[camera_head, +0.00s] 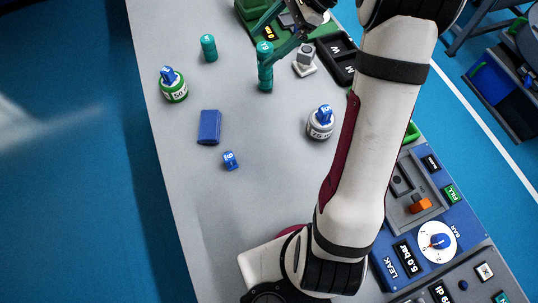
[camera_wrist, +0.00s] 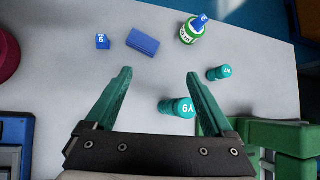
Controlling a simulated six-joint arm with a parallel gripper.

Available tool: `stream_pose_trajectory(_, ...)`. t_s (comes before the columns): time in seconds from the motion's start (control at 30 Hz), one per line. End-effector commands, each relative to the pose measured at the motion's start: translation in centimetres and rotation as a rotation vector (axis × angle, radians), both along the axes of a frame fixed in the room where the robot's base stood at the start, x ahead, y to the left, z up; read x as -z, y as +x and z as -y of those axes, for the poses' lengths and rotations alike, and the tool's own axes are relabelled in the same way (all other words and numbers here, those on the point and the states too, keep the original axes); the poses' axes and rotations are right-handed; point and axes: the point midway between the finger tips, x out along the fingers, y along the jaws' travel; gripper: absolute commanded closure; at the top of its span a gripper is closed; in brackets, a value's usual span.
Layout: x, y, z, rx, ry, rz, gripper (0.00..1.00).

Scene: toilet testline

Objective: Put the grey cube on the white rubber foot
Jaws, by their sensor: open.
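The grey cube (camera_head: 306,51) appears to sit on top of the white rubber foot (camera_head: 303,69), near the black blocks in the head view. My gripper (camera_head: 261,46) is above the table to the left of them, its two green fingers spread apart. In the wrist view the gripper (camera_wrist: 158,74) is open with nothing held between its fingertips. Neither the cube nor the foot shows in the wrist view.
A green-white pot (camera_head: 173,88), a blue block (camera_head: 209,127), a small blue cube (camera_head: 231,161) and a grey-white pot (camera_head: 320,125) stand on the table.

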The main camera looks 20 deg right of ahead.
Motion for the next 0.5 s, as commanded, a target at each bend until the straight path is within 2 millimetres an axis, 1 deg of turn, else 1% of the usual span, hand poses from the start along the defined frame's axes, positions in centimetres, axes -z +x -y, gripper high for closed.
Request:
stream_pose_trajectory(0.03,-2.0,-3.5,-4.0,-0.139,-0.089,0.027,0.13)
stream_pose_trajectory(0.07,-2.7,-6.1,-6.1,-0.230,-0.148,0.044,0.13)
stream_pose_trajectory(0.1,-3.2,-9.8,-8.4,-0.353,-0.224,0.069,0.13)
stream_pose_trajectory(0.17,-3.2,-15.2,-10.7,-0.528,-0.329,0.111,0.13)
stream_pose_trajectory(0.2,-2.7,-18.5,-11.6,-0.632,-0.389,0.139,0.13)
stream_pose_trajectory(0.3,-1.0,-24.6,-12.1,-0.837,-0.501,0.200,0.13)
stream_pose_trajectory(0.4,0.4,-27.7,-11.9,-0.950,-0.562,0.236,0.13)
stream_pose_trajectory(0.5,1.0,-28.6,-11.7,-0.987,-0.583,0.247,0.13)
